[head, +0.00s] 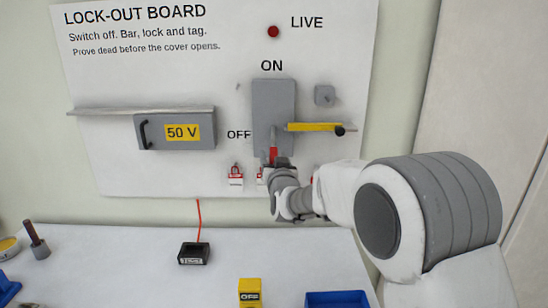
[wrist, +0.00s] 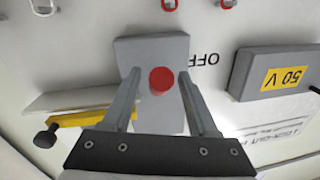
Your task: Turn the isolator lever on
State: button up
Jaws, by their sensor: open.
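The isolator is a grey upright plate (head: 273,100) on the lock-out board, with "ON" above it and "OFF" to its lower left. Its red lever (head: 273,154) shows at the plate's lower part and points down. In the wrist view the lever's round red end (wrist: 162,80) lies between my fingers. My gripper (wrist: 160,76) is open, one finger on each side of the red end, with gaps visible on both sides. In the head view my gripper (head: 274,168) is at the lever's lower end and partly hides it.
A yellow bar (head: 312,127) with a black knob sticks out right of the plate. A grey "50 V" cover (head: 175,131) is at left. A red-topped padlock (head: 236,176) hangs below. A black meter (head: 194,254), yellow block (head: 250,288) and blue tray (head: 337,298) stand on the bench.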

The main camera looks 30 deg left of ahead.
grip_shut()
dwell(1.4)
